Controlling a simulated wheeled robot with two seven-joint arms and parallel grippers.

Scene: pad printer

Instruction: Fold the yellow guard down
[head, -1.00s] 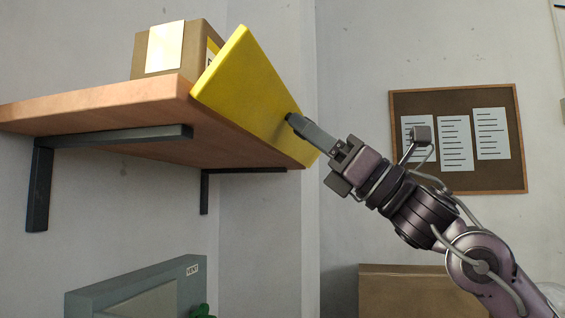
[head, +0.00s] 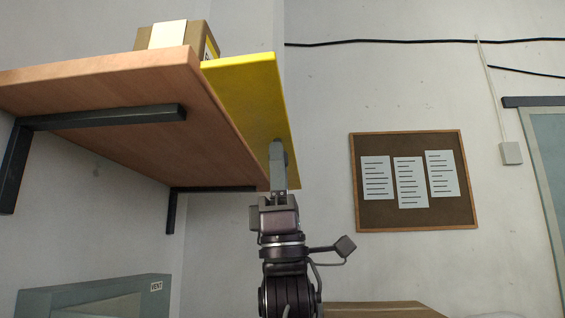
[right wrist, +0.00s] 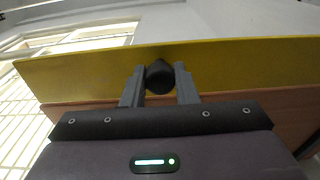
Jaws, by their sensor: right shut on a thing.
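The yellow guard (head: 250,100) is a flat yellow panel along the right edge of the wooden shelf. It reaches outward from that edge, roughly level with the shelf. My right gripper (head: 278,150) comes up from below to the guard's outer part. In the right wrist view the guard (right wrist: 230,65) spans the picture. There the two fingers of my right gripper (right wrist: 160,85) are on either side of a black knob (right wrist: 159,77) on the guard and are shut on it. My left gripper is not in view.
The wooden shelf (head: 120,130) rests on dark brackets (head: 110,118). A cardboard box (head: 205,45) stands on it behind the guard. A grey-green vent unit (head: 95,290) is low at left. A notice board (head: 412,215) hangs on the right wall. The space right of the guard is clear.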

